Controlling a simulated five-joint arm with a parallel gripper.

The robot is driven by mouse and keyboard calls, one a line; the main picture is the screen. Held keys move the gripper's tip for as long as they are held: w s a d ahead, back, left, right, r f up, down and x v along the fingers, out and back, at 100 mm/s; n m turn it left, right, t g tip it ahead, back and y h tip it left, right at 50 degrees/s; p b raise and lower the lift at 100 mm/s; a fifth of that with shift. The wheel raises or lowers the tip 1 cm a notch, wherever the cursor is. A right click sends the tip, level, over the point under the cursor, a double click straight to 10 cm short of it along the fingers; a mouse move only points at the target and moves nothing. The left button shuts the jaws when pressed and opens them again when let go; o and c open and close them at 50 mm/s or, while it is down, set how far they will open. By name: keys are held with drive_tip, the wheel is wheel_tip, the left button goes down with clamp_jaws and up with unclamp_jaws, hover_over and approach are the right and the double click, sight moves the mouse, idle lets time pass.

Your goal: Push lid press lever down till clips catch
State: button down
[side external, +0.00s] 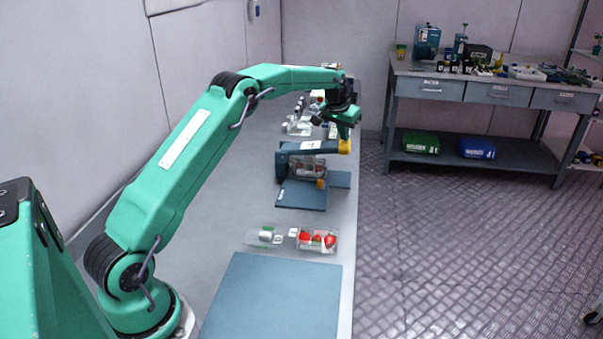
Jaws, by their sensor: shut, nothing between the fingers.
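The lid press (282,160) is a dark blue frame standing on a blue base plate (302,195) on the bench. Its lever ends in a yellow knob (345,146) at the right and lies about level. A clear punnet (308,167) sits under the press arm; whether its lid clips have caught is too small to tell. My gripper (343,133) is shut and empty, pointing down directly above the yellow knob. Its tips are at or very close to the knob; I cannot tell if they touch.
An open clear punnet with strawberries (318,240) stands nearer on the bench (225,222), beside a blue mat (272,298). Small bottles and clear containers (299,124) stand behind the press. The bench's right edge is close to the knob. A workbench (480,85) stands apart at the back right.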

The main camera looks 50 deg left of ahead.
sight(343, 143)
drive_tip(key=shift+f, duration=1.75)
drive_tip(key=shift+r, duration=0.1)
drive_tip(key=shift+r, duration=4.5)
drive_tip(key=shift+r, duration=0.15)
